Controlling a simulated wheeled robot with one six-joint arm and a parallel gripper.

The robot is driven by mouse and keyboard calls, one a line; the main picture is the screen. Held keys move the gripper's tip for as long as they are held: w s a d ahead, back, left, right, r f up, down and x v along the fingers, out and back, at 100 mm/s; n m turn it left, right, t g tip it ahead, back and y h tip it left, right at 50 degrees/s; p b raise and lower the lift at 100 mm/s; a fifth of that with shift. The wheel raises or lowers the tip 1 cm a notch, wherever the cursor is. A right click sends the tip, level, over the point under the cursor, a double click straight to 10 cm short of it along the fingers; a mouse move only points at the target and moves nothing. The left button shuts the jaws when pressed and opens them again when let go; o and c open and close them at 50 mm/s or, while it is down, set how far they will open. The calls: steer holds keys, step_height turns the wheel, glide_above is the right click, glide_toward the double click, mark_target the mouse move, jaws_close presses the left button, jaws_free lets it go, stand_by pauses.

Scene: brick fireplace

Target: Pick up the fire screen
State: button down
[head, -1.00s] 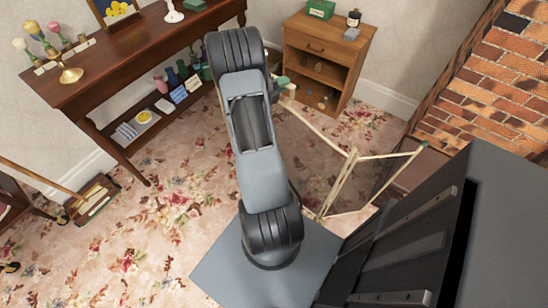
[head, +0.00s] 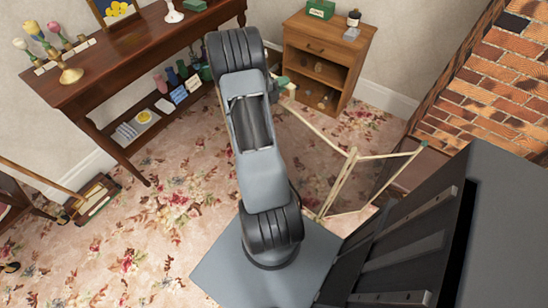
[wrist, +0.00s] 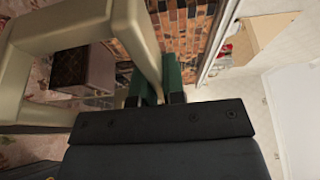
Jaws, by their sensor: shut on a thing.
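The fire screen (head: 352,158) is a folding screen with thin cream bars and see-through dark panels. It is right of my arm in the head view, over the floral carpet. Its top bar runs from my gripper (head: 281,84) down to the right. In the wrist view the cream frame (wrist: 134,28) is close up, and my gripper (wrist: 158,84) has green fingers on either side of one bar, shut on it. My arm hides part of the screen's left side. I cannot tell whether its feet touch the floor.
A small wooden cabinet (head: 322,60) stands just beyond my gripper. A long dark table (head: 130,48) is on the left. The brick fireplace (head: 492,88) is on the right. Carpet (head: 170,240) is clear at lower left.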

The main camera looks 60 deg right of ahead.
steer(key=shift+w+r, duration=0.1)
steer(key=shift+r, duration=0.55)
step_height(320, 180, up, 9)
steer(key=shift+r, duration=0.1)
stand_by(0.5)
